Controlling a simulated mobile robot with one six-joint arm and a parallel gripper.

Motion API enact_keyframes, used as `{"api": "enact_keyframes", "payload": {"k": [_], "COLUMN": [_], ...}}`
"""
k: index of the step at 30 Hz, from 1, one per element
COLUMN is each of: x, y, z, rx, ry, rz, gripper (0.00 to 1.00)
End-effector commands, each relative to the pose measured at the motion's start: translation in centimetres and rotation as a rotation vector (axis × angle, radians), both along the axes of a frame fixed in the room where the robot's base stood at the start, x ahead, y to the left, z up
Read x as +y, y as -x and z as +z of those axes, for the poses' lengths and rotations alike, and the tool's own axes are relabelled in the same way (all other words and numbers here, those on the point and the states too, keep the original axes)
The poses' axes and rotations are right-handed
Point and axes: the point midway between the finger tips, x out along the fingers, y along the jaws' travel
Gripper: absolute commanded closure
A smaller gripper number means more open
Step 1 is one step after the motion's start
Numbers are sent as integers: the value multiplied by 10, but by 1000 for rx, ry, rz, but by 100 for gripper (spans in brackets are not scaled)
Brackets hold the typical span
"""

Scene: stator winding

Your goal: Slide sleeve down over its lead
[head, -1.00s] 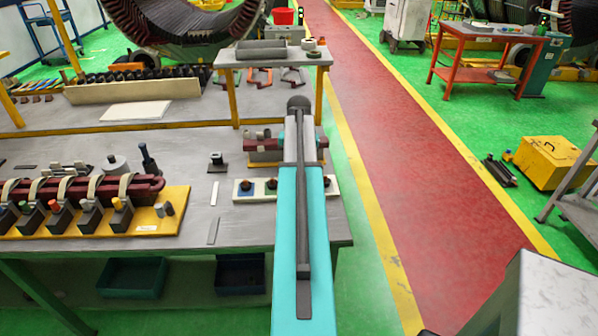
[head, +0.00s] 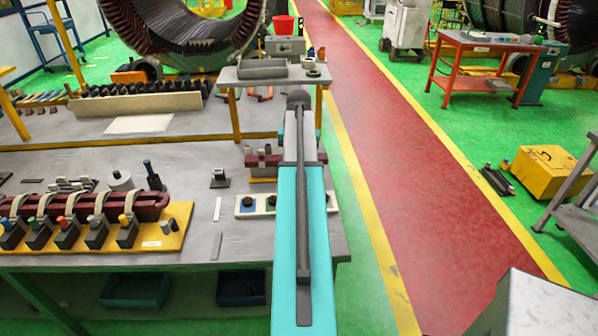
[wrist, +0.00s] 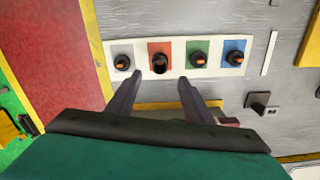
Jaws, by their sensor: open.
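My gripper (wrist: 160,82) is open in the wrist view, its two dark fingers apart with nothing between them. The fingertips point at a white strip (wrist: 180,70) with grey, red, green and blue pads. A dark sleeve-like piece stands on each pad. The one on the red pad (wrist: 159,63) lies just beyond the gap between the fingertips, and I cannot tell its distance. The others, on grey (wrist: 122,62), green (wrist: 198,58) and blue (wrist: 235,58), show orange tips. In the head view my arm hides the gripper and part of the strip (head: 265,212). I cannot tell which piece is the lead.
A dark red coil with clamps and colour-capped blocks stands on a yellow plate (head: 175,243) at the left of the grey bench (head: 140,155). A small black block (head: 219,179) stands left of the strip. A red-brown part (head: 262,160) is behind it. A red floor lane lies right.

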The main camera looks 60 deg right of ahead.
Motion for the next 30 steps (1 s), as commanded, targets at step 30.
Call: {"api": "enact_keyframes", "payload": {"k": [30], "x": [0], "y": [0], "z": [47], "rx": [0], "ry": [0], "rz": [-1], "gripper": [53]}}
